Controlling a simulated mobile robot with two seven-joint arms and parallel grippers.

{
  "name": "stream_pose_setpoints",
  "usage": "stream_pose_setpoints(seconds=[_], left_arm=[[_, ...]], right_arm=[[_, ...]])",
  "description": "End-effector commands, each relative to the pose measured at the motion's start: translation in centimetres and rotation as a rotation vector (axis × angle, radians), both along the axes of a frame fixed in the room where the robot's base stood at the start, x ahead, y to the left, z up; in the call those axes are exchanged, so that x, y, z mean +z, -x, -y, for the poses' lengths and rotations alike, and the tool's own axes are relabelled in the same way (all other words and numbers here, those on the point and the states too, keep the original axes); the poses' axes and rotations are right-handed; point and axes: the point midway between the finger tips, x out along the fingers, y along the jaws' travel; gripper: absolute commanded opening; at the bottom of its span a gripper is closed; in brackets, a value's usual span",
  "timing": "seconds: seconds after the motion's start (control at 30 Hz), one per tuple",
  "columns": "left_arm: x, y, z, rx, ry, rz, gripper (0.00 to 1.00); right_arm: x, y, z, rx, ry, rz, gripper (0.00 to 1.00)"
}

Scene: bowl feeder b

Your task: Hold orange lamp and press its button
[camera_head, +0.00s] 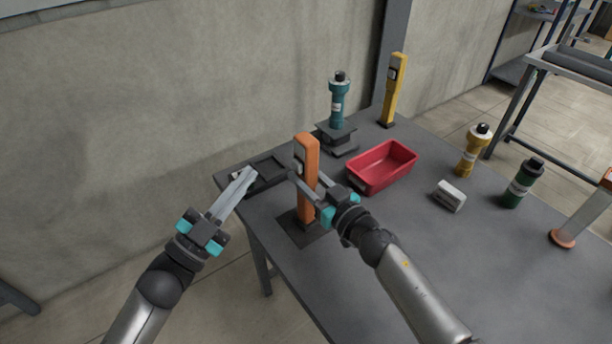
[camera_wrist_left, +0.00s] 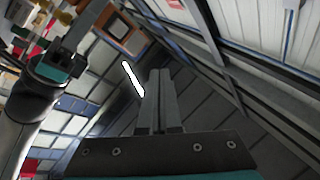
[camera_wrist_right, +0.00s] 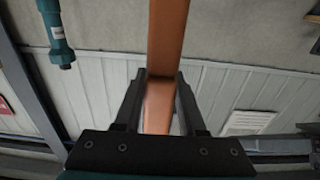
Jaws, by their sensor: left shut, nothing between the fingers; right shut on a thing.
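The orange lamp (camera_head: 308,170) is a tall bar standing upright on a dark square base (camera_head: 291,231) near the table's left end. A pale panel (camera_head: 299,156) shows on the left face of its upper part; I cannot make out the button. My right gripper (camera_head: 304,180) is shut on the lamp's shaft; the right wrist view shows the orange shaft (camera_wrist_right: 166,60) between its fingers. My left gripper (camera_head: 249,174) is shut and empty, left of the lamp and apart from it. Its closed fingers show in the left wrist view (camera_wrist_left: 160,85).
A red tray (camera_head: 398,177) stands right of the lamp. A teal bottle (camera_head: 338,105) on a dark stand and a yellow lamp (camera_head: 394,88) are behind. A yellow bottle (camera_head: 472,152), a green bottle (camera_head: 521,186) and a grey-white block (camera_head: 449,195) are on the right. The table's front middle is clear.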

Motion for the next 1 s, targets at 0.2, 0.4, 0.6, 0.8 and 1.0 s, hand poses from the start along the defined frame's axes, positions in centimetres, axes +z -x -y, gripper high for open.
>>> stream_pose_setpoints(seconds=[0.2,0.4,0.6,0.8,1.0], left_arm=[[-0.9,0.1,-0.8,0.039,0.381,-0.199,0.0],[-2.6,0.2,-1.3,0.059,0.681,-0.367,0.0],[-4.1,0.4,-1.3,0.065,0.855,-0.469,0.0],[-4.4,0.1,-0.8,0.066,0.902,-0.496,0.0],[-4.3,-1.3,1.1,0.064,0.903,-0.493,0.0]], right_arm=[[-0.1,0.0,0.0,0.0,0.001,-0.002,0.0],[-0.1,0.0,0.0,0.0,0.001,-0.002,0.0],[-0.1,0.0,0.0,0.0,0.001,-0.002,0.0],[-0.1,0.0,0.0,0.0,0.001,-0.002,0.0],[-0.1,0.0,0.0,0.0,0.001,-0.002,0.0]])
